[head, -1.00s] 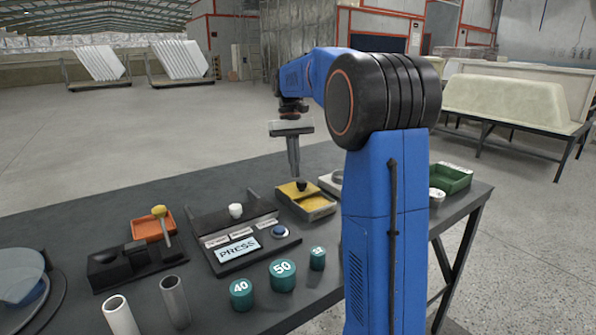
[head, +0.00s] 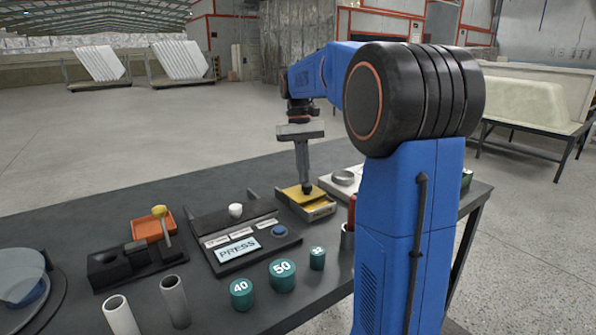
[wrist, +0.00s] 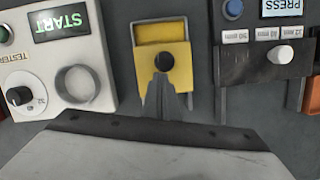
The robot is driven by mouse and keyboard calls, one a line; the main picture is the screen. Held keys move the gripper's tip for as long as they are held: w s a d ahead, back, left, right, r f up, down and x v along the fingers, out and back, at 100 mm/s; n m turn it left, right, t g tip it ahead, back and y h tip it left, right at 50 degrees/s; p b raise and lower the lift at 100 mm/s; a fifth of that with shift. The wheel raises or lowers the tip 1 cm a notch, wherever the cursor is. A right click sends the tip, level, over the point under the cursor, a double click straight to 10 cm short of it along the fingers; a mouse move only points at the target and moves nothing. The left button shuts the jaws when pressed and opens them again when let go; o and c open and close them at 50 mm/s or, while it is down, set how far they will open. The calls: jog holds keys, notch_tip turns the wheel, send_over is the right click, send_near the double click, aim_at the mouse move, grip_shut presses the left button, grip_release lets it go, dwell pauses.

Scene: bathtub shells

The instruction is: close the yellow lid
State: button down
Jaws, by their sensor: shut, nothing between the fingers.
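The yellow lid (head: 293,192) lies on a small tray-like box (head: 321,211) on the dark table. In the wrist view the lid (wrist: 180,75) is a flat plate with a round black knob (wrist: 163,62). It covers the lower part of the box there, and the upper part (wrist: 160,33) is open. My gripper (head: 306,184) is shut and empty, pointing down over the lid. In the wrist view its fingertips (wrist: 164,80) are right beside the knob, on its lower side. I cannot tell whether they touch it.
A panel with a PRESS screen (head: 237,250) and white knob stands left of the box. A white tester panel (head: 343,183) stands on its right. Green numbered cylinders (head: 282,275) stand nearer. An orange tray (head: 152,229) is farther left. Bare table lies behind the box.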

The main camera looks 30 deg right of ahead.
aim_at(315, 197)
jog(key=s, duration=0.4)
jog(key=shift+s, duration=0.45)
jog(key=shift+f, duration=0.1)
jog(key=shift+d, duration=0.1)
jog(key=w, duration=0.3)
jog(key=w+d, duration=0.1)
jog(key=shift+w+r, duration=0.25)
jog(key=v, duration=0.9)
jog(key=shift+r, duration=0.4)
